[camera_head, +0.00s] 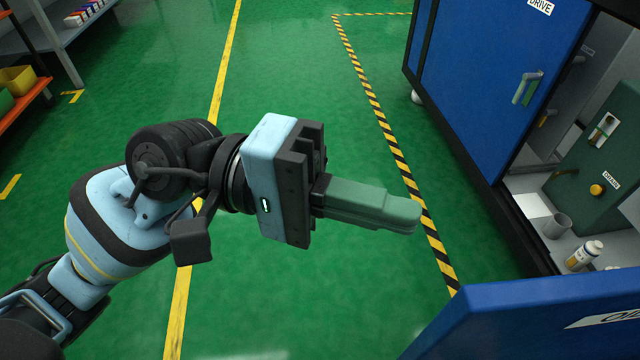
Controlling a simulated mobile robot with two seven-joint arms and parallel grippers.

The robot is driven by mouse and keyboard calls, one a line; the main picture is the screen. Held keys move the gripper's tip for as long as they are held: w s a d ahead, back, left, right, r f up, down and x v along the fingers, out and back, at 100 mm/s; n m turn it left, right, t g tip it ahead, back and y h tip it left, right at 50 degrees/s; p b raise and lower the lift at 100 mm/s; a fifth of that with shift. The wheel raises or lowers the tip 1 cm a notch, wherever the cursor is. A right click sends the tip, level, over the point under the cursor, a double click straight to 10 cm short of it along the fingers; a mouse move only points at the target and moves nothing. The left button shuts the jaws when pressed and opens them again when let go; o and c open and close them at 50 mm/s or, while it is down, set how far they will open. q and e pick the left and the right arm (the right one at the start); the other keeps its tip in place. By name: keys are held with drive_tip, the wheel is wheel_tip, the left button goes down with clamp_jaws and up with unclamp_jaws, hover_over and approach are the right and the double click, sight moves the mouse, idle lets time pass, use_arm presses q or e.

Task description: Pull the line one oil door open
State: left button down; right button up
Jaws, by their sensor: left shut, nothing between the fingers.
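The oil door (520,322) is a blue panel at the bottom right, cut off by the picture's edge. Its white label (608,318) shows the start of "OIL". The door stands swung out from the cabinet, and the compartment behind it is exposed. Its handle is not in view. My left gripper (408,217) is in the middle of the picture, with its green fingers shut together and nothing between them. It points right, over the floor, and appears apart from the door and the cabinet. My right gripper is not in view.
Green floor is clear left of the striped line.

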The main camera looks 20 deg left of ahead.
use_arm(q)
drive_tip(key=shift+s+a, duration=0.15)
drive_tip(key=shift+a, duration=1.2)
drive_tip(key=shift+s+a, duration=0.15)
drive_tip(key=shift+a, duration=1.15)
